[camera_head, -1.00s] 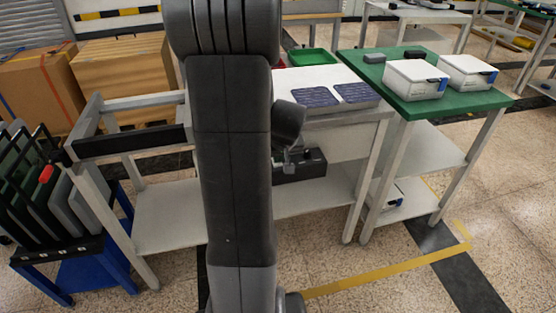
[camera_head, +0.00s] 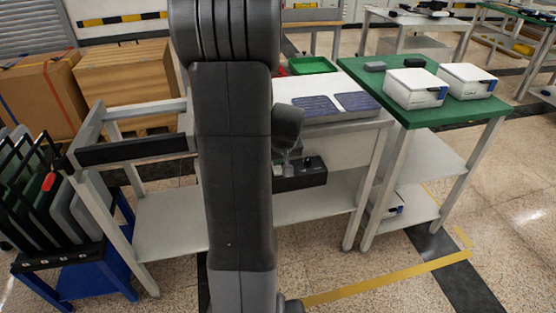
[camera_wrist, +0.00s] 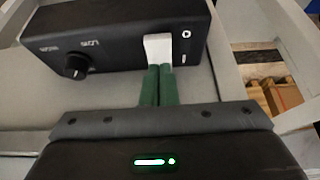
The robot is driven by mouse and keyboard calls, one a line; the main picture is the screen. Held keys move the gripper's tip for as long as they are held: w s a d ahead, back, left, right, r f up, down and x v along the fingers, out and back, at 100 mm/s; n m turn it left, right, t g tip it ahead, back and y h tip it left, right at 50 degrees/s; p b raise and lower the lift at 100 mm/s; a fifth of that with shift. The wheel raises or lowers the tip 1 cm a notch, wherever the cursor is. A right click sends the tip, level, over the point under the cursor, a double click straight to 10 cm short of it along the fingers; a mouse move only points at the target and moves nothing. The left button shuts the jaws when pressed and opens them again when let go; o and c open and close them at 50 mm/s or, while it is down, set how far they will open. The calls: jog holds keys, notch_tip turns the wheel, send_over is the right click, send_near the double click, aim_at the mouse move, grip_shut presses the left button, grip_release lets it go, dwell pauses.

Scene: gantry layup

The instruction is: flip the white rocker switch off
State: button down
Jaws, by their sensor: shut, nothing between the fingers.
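The white rocker switch (camera_wrist: 158,47) sits at the right end of the front face of a black control box (camera_wrist: 118,40) in the wrist view. A circle mark and a bar mark are printed to its right. My gripper (camera_wrist: 159,70) is shut and empty, its two green fingers side by side. The fingertips are at the lower edge of the switch; I cannot tell whether they touch it. Which way the rocker is tilted is unclear. In the head view the box (camera_head: 300,178) hangs under the bench, partly behind my arm, and the switch is too small to make out.
A black knob (camera_wrist: 76,66) is on the same box, left of the switch. The white bench (camera_head: 345,122) carries dark blue panels and a green tray (camera_head: 312,65). A green table (camera_head: 422,108) with white boxes stands to the right.

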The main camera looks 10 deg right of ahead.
jog(key=r+p, duration=0.1)
jog(key=r, duration=0.1)
jog(key=r+p, duration=0.2)
jog(key=shift+w+r, duration=0.2)
jog(key=shift+r, duration=0.15)
jog(key=s+r+p, duration=0.1)
jog(key=s+r, duration=0.5)
jog(key=r, duration=0.1)
jog(key=shift+s, duration=0.25)
jog(key=shift+w+d+f, duration=0.1)
jog(key=shift+f, duration=0.05)
jog(key=x, duration=0.3)
jog(key=w+b+x, duration=0.1)
jog(key=x, duration=0.2)
jog(key=w+r+x, duration=0.1)
jog(key=x, duration=0.2)
jog(key=shift+f, duration=0.1)
jog(key=shift+w+g, duration=0.15)
jog(key=shift+g, duration=0.25)
jog(key=v, duration=0.4)
jog(key=shift+p, duration=0.35)
jog(key=shift+f, duration=0.15)
